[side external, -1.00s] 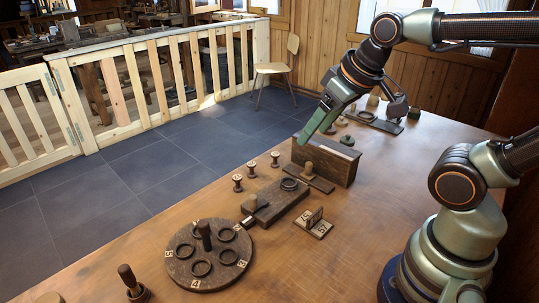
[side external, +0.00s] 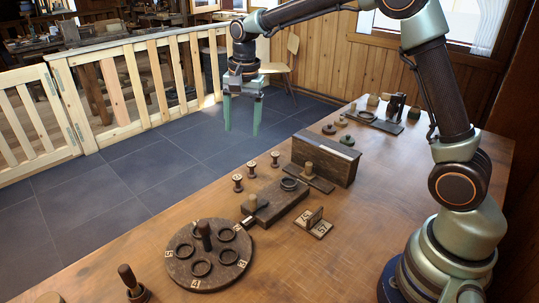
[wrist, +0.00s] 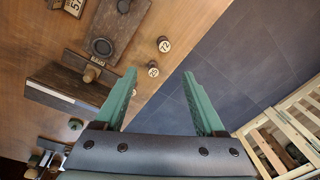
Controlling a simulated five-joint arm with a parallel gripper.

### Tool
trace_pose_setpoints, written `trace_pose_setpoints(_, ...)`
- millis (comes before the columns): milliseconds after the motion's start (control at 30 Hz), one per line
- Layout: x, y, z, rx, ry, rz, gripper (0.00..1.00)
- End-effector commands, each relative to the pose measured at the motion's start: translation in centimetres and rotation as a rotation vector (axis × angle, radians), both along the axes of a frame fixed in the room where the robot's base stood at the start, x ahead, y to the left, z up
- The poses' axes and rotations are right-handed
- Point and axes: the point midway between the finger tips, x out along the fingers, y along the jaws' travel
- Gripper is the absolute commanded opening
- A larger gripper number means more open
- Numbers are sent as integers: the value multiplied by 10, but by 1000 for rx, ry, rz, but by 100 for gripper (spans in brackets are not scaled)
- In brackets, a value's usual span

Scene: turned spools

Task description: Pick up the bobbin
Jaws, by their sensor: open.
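Three small reddish-brown bobbins with pale tops stand upright in a row near the table's far edge in the side view: a left bobbin (side external: 238,184), a middle bobbin (side external: 252,169) and a right bobbin (side external: 275,160).
A round dark board (side external: 177,270) with rings and a centre post lies at front left. A plank (side external: 285,208) with a ring and a tall dark block (side external: 327,162) stand near the bobbins. A small numbered stand (side external: 314,226) is in front. A wooden fence (side external: 150,85) stands beyond the table.

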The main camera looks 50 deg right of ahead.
Motion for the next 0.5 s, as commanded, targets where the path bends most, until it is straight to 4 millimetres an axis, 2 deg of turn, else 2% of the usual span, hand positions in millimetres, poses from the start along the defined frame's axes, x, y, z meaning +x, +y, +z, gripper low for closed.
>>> trace_pose_setpoints(33, 9, 1, -15, 4, 25, -48, 72)
trace_pose_setpoints(200, 29, 4, -50, 12, 79, -200, 72)
trace_pose_setpoints(500, 38, 5, -80, 11, 109, -289, 72)
